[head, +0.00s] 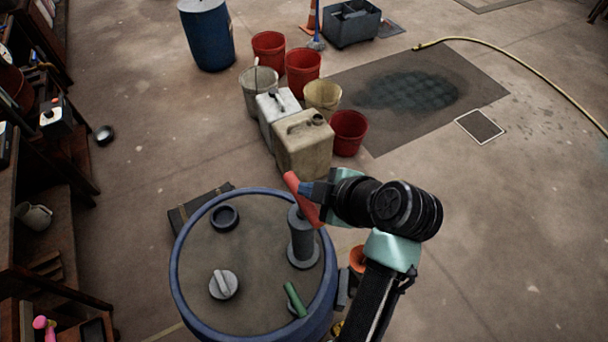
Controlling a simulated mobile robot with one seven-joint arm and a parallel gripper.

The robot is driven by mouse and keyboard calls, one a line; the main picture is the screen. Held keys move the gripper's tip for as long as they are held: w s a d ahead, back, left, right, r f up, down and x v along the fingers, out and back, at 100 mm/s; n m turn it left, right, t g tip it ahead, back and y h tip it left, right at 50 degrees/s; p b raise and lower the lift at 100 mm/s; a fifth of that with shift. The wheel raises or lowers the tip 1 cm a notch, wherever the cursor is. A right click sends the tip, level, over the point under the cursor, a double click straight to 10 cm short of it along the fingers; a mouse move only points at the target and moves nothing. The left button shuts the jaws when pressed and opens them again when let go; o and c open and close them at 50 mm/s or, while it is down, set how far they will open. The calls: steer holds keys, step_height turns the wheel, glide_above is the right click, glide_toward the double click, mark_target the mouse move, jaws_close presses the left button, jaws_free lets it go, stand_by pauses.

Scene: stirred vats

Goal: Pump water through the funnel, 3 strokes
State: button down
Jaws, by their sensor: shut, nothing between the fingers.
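A blue-rimmed drum (176,262) stands in front of me with a flat brown top. A grey upright pump-like cylinder (301,240) stands on the right side of that top. A red bar (303,200), which looks like its handle, lies slanted across the cylinder's upper end. My gripper (309,189) is shut, with its tip beside or against the red bar; I cannot tell whether they touch. A dark round collar (224,218) sits at the back of the top; I cannot tell whether it is the funnel. No water shows.
A grey knob (223,284) and a green handle (295,300) are on the drum top. Jerrycans (304,150) and several buckets (349,132) stand behind. Shelving (40,180) lines the left. The floor at right is mostly clear, with a hose (520,62) farther back.

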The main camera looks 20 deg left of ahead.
steer(key=shift+s+f+b, duration=0.1)
steer(key=shift+f+b, duration=0.8)
steer(key=shift+f, duration=0.4)
stand_by(0.4)
steer(key=shift+r, duration=0.1)
steer(key=shift+r+p, duration=2.55)
steer(key=shift+r, duration=1.1)
step_height(320, 180, up, 6)
steer(key=p, duration=0.4)
